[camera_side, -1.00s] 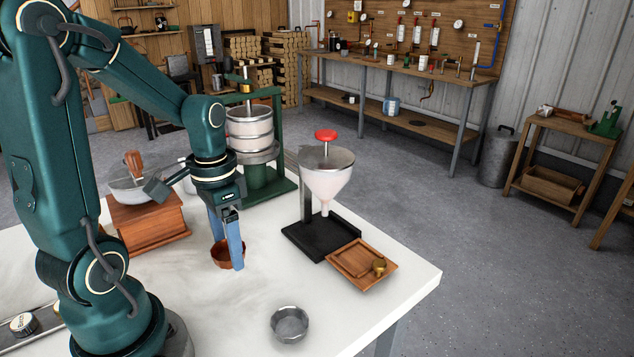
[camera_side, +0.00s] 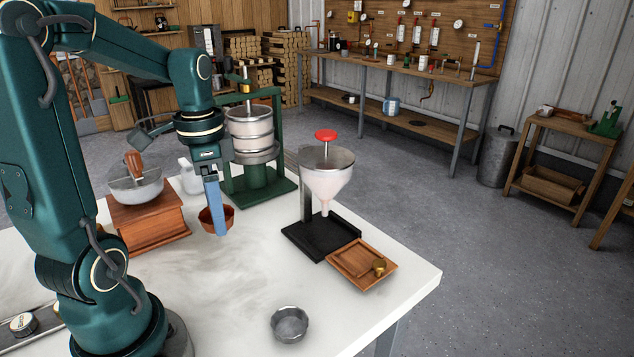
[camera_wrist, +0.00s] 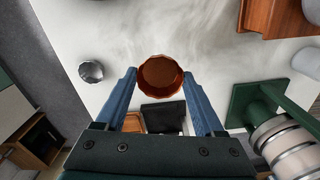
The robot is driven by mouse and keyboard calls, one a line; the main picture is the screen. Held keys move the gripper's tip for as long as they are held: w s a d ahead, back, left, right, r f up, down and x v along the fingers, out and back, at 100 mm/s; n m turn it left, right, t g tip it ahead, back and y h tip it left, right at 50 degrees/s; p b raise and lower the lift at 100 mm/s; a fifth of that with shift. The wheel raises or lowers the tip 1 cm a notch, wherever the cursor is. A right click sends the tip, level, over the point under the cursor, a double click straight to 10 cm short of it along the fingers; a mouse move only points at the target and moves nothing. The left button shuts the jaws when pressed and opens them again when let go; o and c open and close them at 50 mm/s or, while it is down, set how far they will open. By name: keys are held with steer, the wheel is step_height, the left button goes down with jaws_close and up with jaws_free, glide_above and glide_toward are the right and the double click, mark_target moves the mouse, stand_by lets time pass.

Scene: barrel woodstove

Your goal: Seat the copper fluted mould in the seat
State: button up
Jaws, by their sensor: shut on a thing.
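The copper fluted mould (camera_side: 205,218) is a small reddish-brown bowl. My gripper (camera_side: 221,230) is shut on it, with the blue fingers on opposite sides of its rim. The mould appears to be held above the white table, partly hidden by a finger in the side view. In the wrist view the mould (camera_wrist: 160,76) sits between the fingertips, its open top facing the camera. A square wooden tray (camera_side: 341,262) with a recessed middle lies at the table's right edge, with a small brass piece on it. I cannot tell for certain whether its recess is the seat.
A funnel (camera_side: 327,180) on a black stand is right of my gripper, beside the tray. A green press (camera_side: 258,177) stands behind, and a wooden grinder (camera_side: 150,222) is left. A grey fluted cup (camera_side: 289,324) stands near the front. The middle table is clear.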

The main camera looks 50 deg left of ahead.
steer(key=w+d+r, duration=0.2)
steer(key=w+d, duration=0.3)
steer(key=m, duration=0.6)
glide_above(358, 259)
step_height(358, 259, down, 8)
steer(key=shift+r, duration=0.25)
steer(key=shift+f, duration=2.25)
